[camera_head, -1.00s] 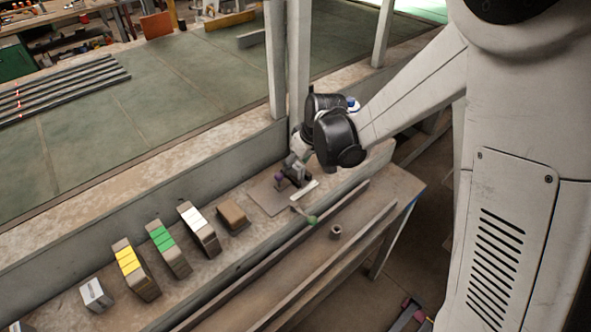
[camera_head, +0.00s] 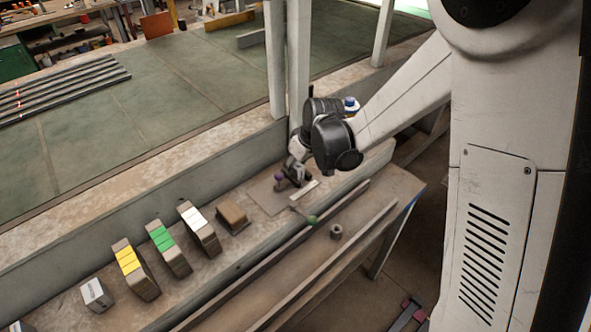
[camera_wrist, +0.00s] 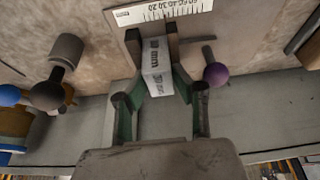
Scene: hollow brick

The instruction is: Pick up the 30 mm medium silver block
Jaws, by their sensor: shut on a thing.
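A small silver block (camera_wrist: 157,72) with dark "mm" lettering on its pale faces is between the fingers of my gripper (camera_wrist: 153,45) in the wrist view. My gripper is shut on it, one finger on each side. The block is over or beside a flat plate with a white ruler scale (camera_wrist: 165,10); I cannot tell whether it touches the plate. In the head view my gripper (camera_head: 296,180) is low over the plate (camera_head: 265,196) on the bench, and the block is too small and hidden to make out.
A purple ball (camera_wrist: 215,74) is close right of my gripper in the wrist view. In the head view a green ball (camera_head: 312,219) and a grey cylinder (camera_head: 336,232) are nearby. Yellow (camera_head: 128,262), green (camera_head: 161,238), white (camera_head: 193,217) and brown (camera_head: 233,214) blocks line the bench.

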